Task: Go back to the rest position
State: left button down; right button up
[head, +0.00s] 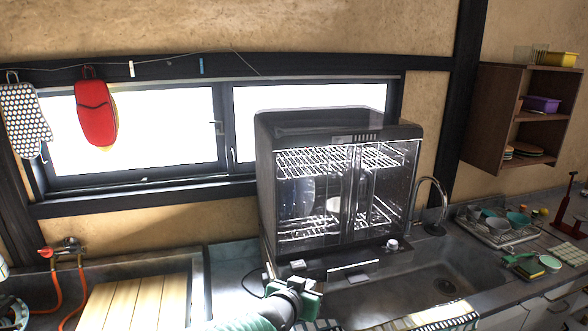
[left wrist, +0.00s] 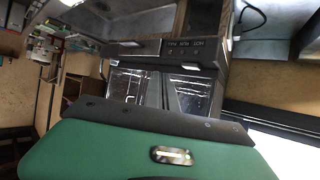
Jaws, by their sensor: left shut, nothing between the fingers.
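My left gripper (head: 296,284) is at the bottom middle of the head view, green and dark. It is shut and empty, in front of the lower left of a dark glass-doored cabinet (head: 264,185). I cannot tell whether it touches the counter edge. In the left wrist view my own green part fills the bottom, and the fingertips cannot be made out. The cabinet also shows there, tilted (left wrist: 150,90). Its doors are shut, with wire racks and a pale bowl (head: 334,204) inside. My right gripper is not in view.
A sink (head: 420,277) with a curved tap (head: 441,195) lies right of the cabinet. A dish tray (head: 497,236) and a wooden shelf (head: 490,118) are further right. A slatted wooden board (head: 140,303) lies at left. Red and dotted mitts hang by the window.

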pick_arm(q)
jog(key=s+a+f+n+g+y, duration=0.1)
jog(key=s+a+f+g+y, duration=0.1)
jog(key=s+a+f, duration=0.45)
jog(key=s+a+f+n+g+y, duration=0.2)
jog(key=s+a+f+g, duration=0.15)
jog(key=s+a, duration=0.55)
jog(key=s+a+f+g, duration=0.1)
jog(key=s+a+f, duration=0.1)
jog(key=s, duration=0.3)
jog(key=s+a+f+n+g+y, duration=0.1)
jog(key=s+a+f, duration=0.1)
jog(key=s+a, duration=0.2)
jog(key=s+a+f+n+g, duration=0.1)
jog(key=s+a+f, duration=0.2)
jog(key=s, duration=0.3)
jog(key=shift+s, duration=0.2)
jog(key=shift+d+r, duration=0.1)
jog(key=shift+d, duration=0.15)
jog(key=shift+w+a, duration=0.1)
